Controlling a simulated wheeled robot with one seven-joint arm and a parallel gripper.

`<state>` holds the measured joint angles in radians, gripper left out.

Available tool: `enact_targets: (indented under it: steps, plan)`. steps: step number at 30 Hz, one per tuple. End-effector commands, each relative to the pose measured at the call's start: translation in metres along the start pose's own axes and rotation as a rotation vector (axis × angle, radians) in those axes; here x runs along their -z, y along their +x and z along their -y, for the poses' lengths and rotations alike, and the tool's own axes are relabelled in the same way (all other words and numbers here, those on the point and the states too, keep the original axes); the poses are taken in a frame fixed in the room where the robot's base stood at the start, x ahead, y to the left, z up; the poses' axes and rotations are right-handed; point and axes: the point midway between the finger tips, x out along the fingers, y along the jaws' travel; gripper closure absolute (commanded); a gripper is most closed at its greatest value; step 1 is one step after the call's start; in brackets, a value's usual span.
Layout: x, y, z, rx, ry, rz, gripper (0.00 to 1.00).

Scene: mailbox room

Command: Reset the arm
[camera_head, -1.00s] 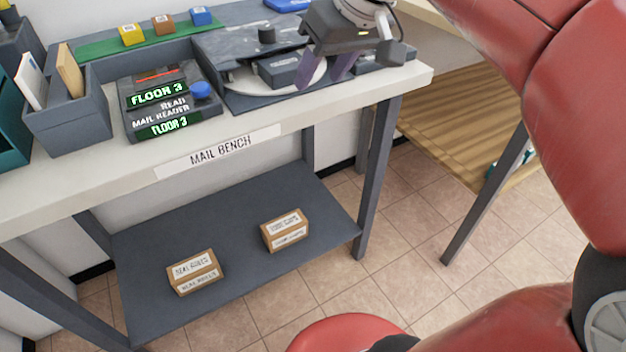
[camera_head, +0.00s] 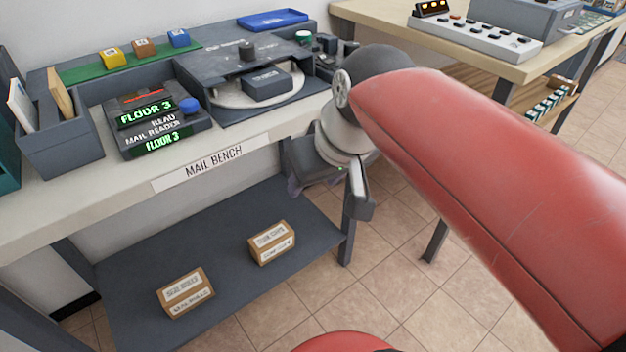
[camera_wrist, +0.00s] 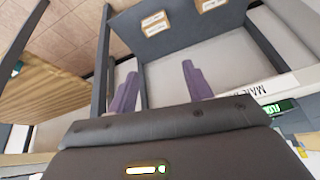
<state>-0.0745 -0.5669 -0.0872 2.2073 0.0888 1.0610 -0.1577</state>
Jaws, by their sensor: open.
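My gripper (camera_wrist: 158,92) shows in the wrist view with its two purple fingers spread apart and nothing between them. In the head view my gripper (camera_head: 300,186) hangs in front of the bench's front edge, near its right end, and is partly hidden by my wrist. The mail bench (camera_head: 118,196) has a white top with a "MAIL BENCH" label. The dark block (camera_head: 267,82) sits on the round pale plate of the grey machine on the bench, apart from my gripper.
The mail reader (camera_head: 160,125) shows "FLOOR 3". Two small boxes (camera_head: 185,292) (camera_head: 271,243) lie on the lower shelf (camera_head: 225,275). A wooden table (camera_head: 480,62) with a button panel (camera_head: 475,38) stands at right. Tiled floor (camera_head: 400,285) is open in front.

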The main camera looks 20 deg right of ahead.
Motion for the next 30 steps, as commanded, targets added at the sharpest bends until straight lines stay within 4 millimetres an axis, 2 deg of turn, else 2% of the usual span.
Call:
enact_targets:
  steps: [10,16,20,30]
  plan:
    - [-0.005,0.002,0.0,-0.006,0.005,-0.001,0.5]
    - [-0.054,0.027,-0.004,-0.083,0.063,-0.028,0.5]
    - [-0.074,0.039,-0.006,-0.119,0.088,-0.043,0.5]
    - [-0.074,0.039,-0.006,-0.119,0.088,-0.043,0.5]
